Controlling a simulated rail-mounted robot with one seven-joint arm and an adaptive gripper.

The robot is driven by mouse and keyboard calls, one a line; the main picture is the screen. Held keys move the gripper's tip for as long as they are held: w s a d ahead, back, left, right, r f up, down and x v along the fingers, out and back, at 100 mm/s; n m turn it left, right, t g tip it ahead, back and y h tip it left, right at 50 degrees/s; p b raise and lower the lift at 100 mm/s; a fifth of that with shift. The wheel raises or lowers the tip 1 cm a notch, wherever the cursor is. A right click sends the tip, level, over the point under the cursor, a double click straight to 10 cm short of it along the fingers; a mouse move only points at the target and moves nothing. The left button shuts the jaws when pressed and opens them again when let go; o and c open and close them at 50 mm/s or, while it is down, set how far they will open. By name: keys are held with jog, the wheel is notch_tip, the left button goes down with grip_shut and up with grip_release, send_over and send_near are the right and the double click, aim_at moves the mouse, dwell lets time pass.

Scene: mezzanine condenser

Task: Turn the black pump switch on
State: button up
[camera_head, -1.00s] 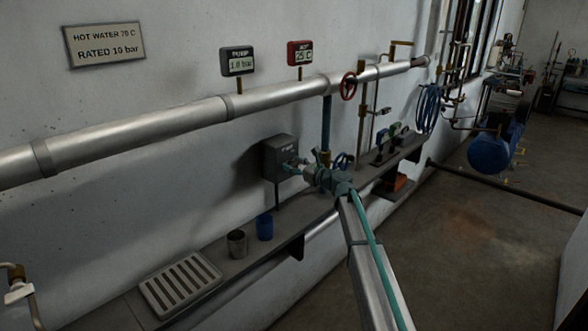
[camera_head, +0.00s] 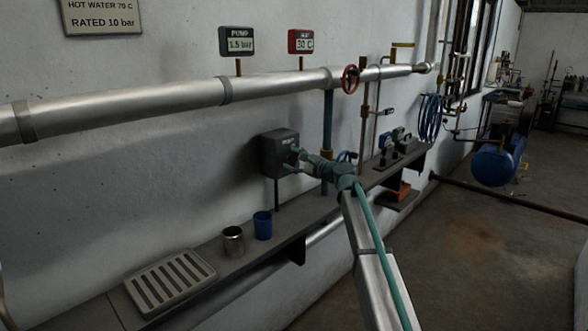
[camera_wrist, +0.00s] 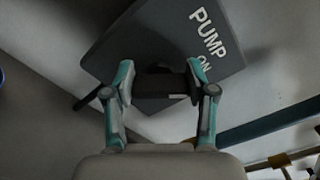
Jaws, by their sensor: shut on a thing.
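The pump box (camera_head: 275,150) is a dark grey box on the wall above the shelf. In the wrist view its face (camera_wrist: 155,30) carries the white words PUMP and ON. The black pump switch (camera_wrist: 160,88) is a dark block on that face, below the lettering. My gripper (camera_wrist: 163,84) has its two teal fingers on either side of the switch and is shut on it. In the head view my gripper (camera_head: 294,160) reaches the box's right side and hides the switch there.
A pump gauge (camera_head: 236,41) reads 1.5 bar and a red-framed gauge (camera_head: 300,41) reads 30 C. A blue cup (camera_head: 263,225), a metal cup (camera_head: 233,240) and a slatted tray (camera_head: 162,283) stand on the shelf. A thick pipe (camera_head: 170,98) runs above.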

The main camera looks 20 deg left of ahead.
jog(key=shift+f+n+b, duration=0.1)
jog(key=shift+n+b, duration=0.4)
jog(key=shift+n, duration=0.1)
jog(key=o, duration=1.2)
jog(key=shift+c, duration=0.2)
jog(key=v, duration=1.2)
jog(key=shift+n, duration=0.3)
